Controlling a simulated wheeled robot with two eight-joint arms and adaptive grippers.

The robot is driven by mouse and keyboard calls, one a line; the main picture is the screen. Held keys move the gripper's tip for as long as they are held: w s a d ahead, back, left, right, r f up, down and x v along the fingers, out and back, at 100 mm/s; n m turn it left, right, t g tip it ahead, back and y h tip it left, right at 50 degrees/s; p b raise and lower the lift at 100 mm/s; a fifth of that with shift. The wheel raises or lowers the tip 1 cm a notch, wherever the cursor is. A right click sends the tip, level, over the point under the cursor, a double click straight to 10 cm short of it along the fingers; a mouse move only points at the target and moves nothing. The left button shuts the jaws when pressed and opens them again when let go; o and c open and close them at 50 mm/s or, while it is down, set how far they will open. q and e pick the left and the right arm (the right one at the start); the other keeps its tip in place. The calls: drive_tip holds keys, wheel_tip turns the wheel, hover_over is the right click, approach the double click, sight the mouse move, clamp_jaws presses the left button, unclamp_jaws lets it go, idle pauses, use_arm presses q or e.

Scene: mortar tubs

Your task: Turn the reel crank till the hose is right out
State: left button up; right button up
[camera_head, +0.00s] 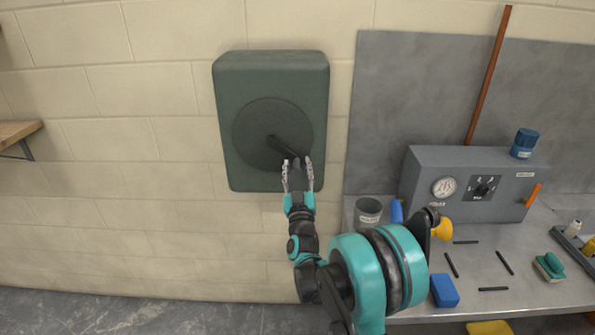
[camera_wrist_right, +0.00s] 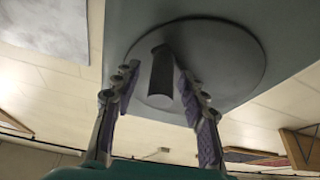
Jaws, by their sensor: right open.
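The hose reel is a dark green box (camera_head: 272,70) on the block wall, with a round dark disc (camera_head: 250,125) on its front. The black crank (camera_head: 284,146) runs from the disc's centre down to the right. No hose shows. My right gripper (camera_head: 298,166) is open at the crank's lower end. In the right wrist view the crank's grip (camera_wrist_right: 162,76) stands between the open fingers (camera_wrist_right: 157,78). A gap shows on the left finger's side; I cannot tell whether the right finger touches it. My left gripper is out of view.
A metal bench to the right holds a grey gauge box (camera_head: 470,160), a grey cup (camera_head: 369,212), a blue block (camera_head: 444,291) and several dark sticks. A wooden shelf (camera_head: 18,131) juts out at far left.

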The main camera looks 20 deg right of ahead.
drive_tip(key=v, duration=1.2)
drive_tip(key=s+a+f+n+g+y, duration=0.1)
drive_tip(key=s+a+n+g+y, duration=0.15)
drive_tip(key=a+y, duration=0.3)
drive_tip(key=s+a+f+n+g+y, duration=0.1)
drive_tip(key=a+f+g+y, duration=0.1)
drive_tip(key=a+g+y, duration=0.3)
drive_tip(key=s+f+g+h, duration=0.1)
drive_tip(key=s+f+g, duration=0.2)
drive_tip(key=s, duration=0.7)
drive_tip(key=s+a+f+m+g+h, duration=0.1)
drive_tip(key=s+f+g, duration=0.2)
drive_tip(key=s, duration=0.7)
drive_tip(key=shift+a+f, duration=0.2)
drive_tip(key=shift+f, duration=0.8)
